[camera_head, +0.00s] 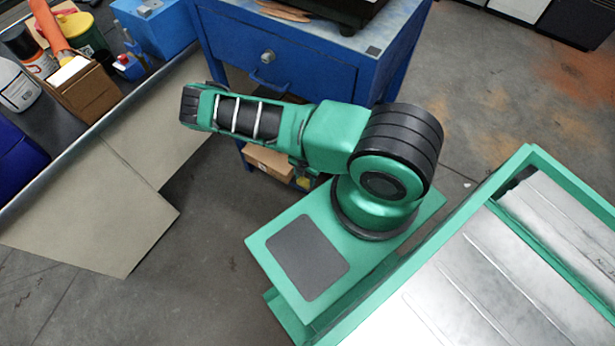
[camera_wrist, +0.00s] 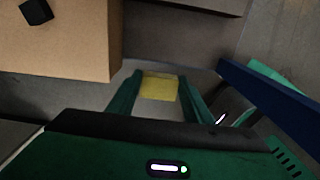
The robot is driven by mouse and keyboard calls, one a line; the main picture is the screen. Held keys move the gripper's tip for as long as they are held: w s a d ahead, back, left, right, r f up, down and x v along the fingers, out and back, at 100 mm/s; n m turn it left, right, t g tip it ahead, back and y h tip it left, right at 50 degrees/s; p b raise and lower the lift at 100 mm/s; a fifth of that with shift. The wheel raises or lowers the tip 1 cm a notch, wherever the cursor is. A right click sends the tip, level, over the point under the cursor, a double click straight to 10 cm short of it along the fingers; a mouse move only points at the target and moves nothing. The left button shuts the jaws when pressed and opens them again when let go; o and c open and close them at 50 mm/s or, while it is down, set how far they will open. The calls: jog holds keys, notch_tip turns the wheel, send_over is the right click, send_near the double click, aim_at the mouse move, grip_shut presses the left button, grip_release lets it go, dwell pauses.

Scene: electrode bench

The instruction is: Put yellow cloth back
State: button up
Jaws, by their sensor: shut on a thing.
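The yellow cloth (camera_wrist: 159,88) shows in the wrist view as a small yellow patch between the two green fingers. My gripper (camera_wrist: 158,82) is shut on it. A cardboard box (camera_wrist: 60,45) is close by on the left of the fingers in the wrist view. In the head view, a small yellow patch (camera_head: 304,183) shows below my arm, beside the cardboard box (camera_head: 268,160) on the low shelf of the blue bench. My arm hides most of the gripper there. I cannot tell whether the cloth touches a surface.
The blue bench (camera_head: 275,62) has a drawer above the low shelf. A blue bar (camera_wrist: 268,98) crosses the right of the wrist view. A worktable (camera_head: 105,140) with a cardboard carton (camera_head: 85,92) and bottles stands at the left. Floor in front is clear.

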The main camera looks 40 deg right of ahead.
jog(key=w+d+f, duration=0.1)
jog(key=d, duration=0.1)
jog(key=w+d+f, duration=0.1)
jog(key=d+f, duration=0.1)
jog(key=w+d+f, duration=0.1)
jog(key=w+d, duration=0.1)
jog(key=shift+f, duration=2.2)
jog(key=shift+f, duration=0.1)
jog(key=o, duration=1.4)
notch_tip(320, 180, up, 8)
jog(key=shift+f, duration=0.15)
